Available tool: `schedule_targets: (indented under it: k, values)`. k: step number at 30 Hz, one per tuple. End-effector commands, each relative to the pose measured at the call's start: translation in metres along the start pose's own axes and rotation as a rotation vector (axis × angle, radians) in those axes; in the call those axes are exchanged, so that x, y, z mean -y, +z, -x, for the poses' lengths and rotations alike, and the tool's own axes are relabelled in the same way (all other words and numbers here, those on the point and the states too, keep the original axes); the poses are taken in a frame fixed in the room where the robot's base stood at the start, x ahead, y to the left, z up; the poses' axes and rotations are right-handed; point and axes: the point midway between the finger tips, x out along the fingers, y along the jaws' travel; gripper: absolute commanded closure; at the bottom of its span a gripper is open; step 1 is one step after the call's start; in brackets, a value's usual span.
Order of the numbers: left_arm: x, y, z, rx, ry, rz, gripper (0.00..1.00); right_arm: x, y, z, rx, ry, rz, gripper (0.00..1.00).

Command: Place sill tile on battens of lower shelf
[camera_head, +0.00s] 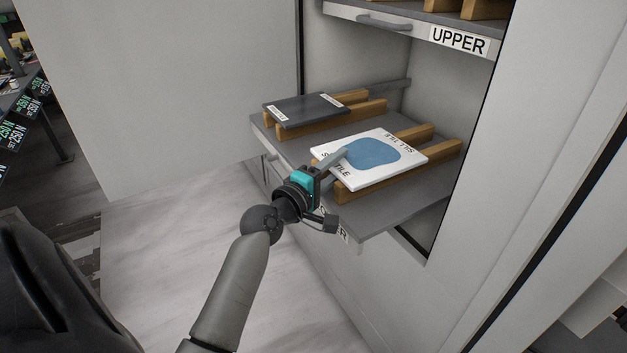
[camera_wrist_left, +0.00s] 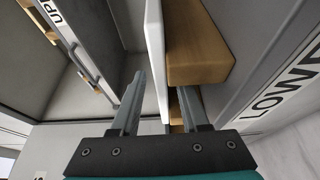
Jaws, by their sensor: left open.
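The white sill tile (camera_head: 367,158), with a blue patch and black lettering, lies flat over two wooden battens (camera_head: 369,182) on the grey lower shelf (camera_head: 393,216). In the left wrist view its white edge (camera_wrist_left: 155,42) runs right beside a batten (camera_wrist_left: 197,48); I see no clear gap between them. My left gripper (camera_head: 335,166) is at the tile's front left edge. Its jaws (camera_wrist_left: 160,88) are open, one finger over the tile's top and one on the underside. The lower fingertip is hidden in the head view. My right gripper is not in view.
A dark grey tile (camera_head: 306,108) lies on another pair of battens (camera_head: 374,106) at the shelf's left. The upper shelf, labelled UPPER (camera_head: 459,41), hangs above. Cabinet walls (camera_head: 535,110) bound the right side.

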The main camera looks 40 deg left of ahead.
Motion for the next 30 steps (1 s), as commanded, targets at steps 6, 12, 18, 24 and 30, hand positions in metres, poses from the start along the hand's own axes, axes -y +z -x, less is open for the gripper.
schedule_targets:
  k: [6,12,18,24,30]
  values:
    - [-0.001,0.000,0.035,-0.001,-0.003,-0.002,0.55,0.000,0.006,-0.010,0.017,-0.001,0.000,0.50]
    - [0.000,0.000,0.064,0.000,-0.002,-0.002,0.55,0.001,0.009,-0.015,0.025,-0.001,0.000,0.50]
    - [0.000,0.000,0.085,0.000,0.000,-0.002,0.55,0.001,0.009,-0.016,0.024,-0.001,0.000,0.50]
    - [-0.001,0.000,0.094,0.000,0.002,0.000,0.55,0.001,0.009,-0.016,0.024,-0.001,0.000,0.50]
    - [-0.001,0.000,0.095,-0.001,0.002,0.000,0.55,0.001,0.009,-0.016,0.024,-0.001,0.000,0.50]
